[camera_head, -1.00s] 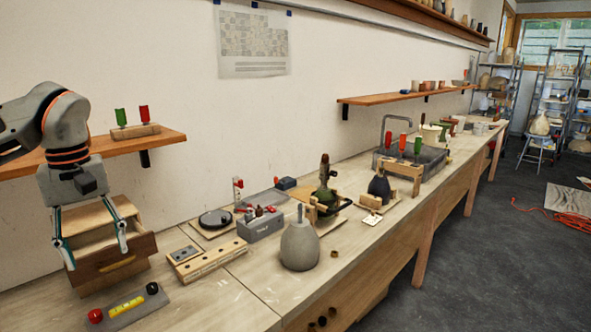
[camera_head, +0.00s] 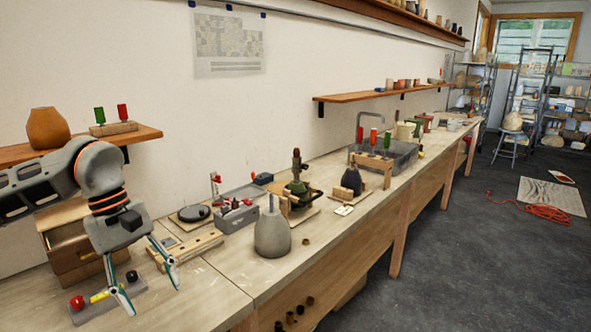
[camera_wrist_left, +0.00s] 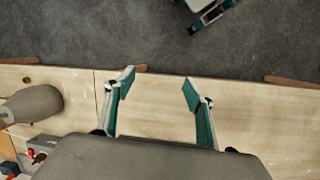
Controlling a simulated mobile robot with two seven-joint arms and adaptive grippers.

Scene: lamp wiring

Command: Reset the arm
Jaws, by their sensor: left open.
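My left gripper (camera_head: 154,299) is open and empty, above the near left part of the workbench (camera_head: 210,296). In the left wrist view its two teal fingers (camera_wrist_left: 158,84) are spread apart over bare wood near the bench edge, with nothing between them. The arm partly hides the wooden drawer box (camera_head: 70,254) and the grey board with a red knob (camera_head: 77,302), a yellow part and a black knob. Part of my right gripper (camera_wrist_left: 210,16) shows at the top of the left wrist view, over the floor; its opening is unclear.
A grey lamp base (camera_head: 272,234) stands right of my left gripper. A wooden block with holes (camera_head: 190,248), a grey tool box (camera_head: 238,217) and a dark round piece (camera_head: 194,213) lie behind. The left shelf (camera_head: 145,134) is above.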

